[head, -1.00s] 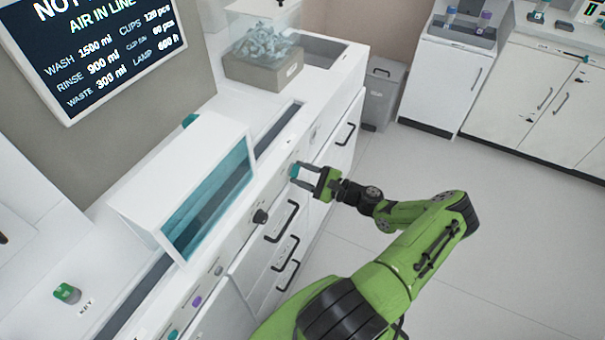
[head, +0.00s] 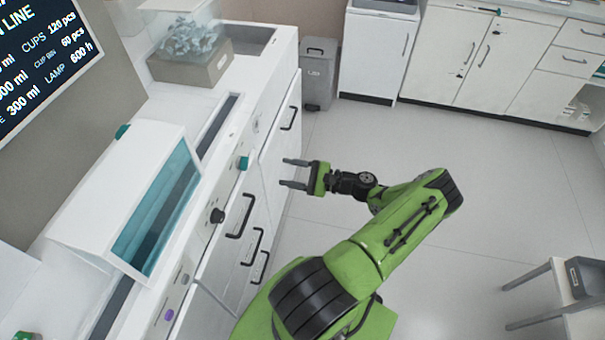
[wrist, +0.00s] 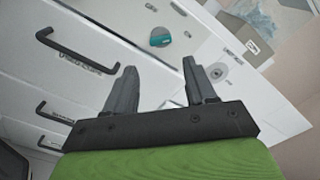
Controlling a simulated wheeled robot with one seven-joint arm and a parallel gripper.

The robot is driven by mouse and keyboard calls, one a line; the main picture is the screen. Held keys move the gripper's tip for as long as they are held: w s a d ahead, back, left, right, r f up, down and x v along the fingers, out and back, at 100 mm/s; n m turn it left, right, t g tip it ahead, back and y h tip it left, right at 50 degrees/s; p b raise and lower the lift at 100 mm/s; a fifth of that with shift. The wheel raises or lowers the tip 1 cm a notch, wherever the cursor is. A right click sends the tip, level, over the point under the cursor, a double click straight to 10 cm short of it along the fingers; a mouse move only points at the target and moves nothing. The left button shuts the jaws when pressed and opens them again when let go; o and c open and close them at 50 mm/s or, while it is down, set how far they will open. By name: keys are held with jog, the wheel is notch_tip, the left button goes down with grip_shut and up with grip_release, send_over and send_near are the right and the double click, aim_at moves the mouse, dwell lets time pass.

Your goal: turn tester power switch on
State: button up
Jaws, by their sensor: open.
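A teal knob (head: 243,163) sits on the white front panel of the machine, and it shows in the wrist view (wrist: 160,37) beyond my fingertips. A black knob (head: 217,215) is on the same panel, nearer to me. The labels are too small to read, so I cannot tell which control is the tester power switch or whether it is on. My gripper (head: 284,172) is open and empty, to the right of the teal knob and clear of it. Its two fingers point at the panel in the wrist view (wrist: 159,65).
A white hood with a teal window (head: 160,215) stands above the panel. Black drawer handles (head: 240,215) stick out below it. Purple (head: 168,314) and grey buttons are lower on the panel. A grey bin (head: 318,75) stands beyond. The floor to the right is mostly open.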

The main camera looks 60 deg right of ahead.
jog(key=v, duration=0.4)
jog(key=shift+s, duration=0.15)
